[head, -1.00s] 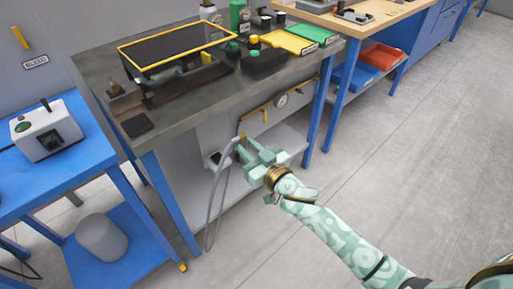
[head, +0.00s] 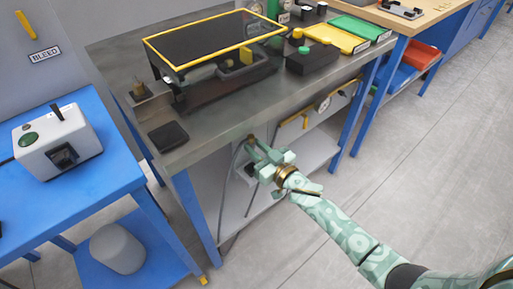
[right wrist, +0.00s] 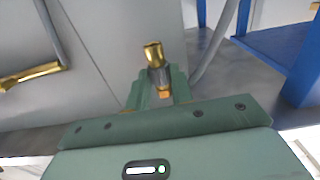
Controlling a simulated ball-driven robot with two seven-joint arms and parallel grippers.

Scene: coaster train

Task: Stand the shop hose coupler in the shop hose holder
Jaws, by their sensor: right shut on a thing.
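My right gripper (head: 256,150) is in front of the dark workbench, close to its front edge in the head view. It is shut on the shop hose coupler (right wrist: 153,55), a short brass and grey cylinder that stands up between the fingers in the right wrist view. A grey hose (right wrist: 212,45) runs behind it there; in the head view a hose hangs below the gripper. My left gripper is not in view.
The workbench (head: 215,125) carries a yellow-framed screen (head: 215,38), a black pad (head: 168,136) and a black box with a green button (head: 310,61). A blue cart (head: 95,190) with a white device (head: 58,142) stands left. Open floor lies right.

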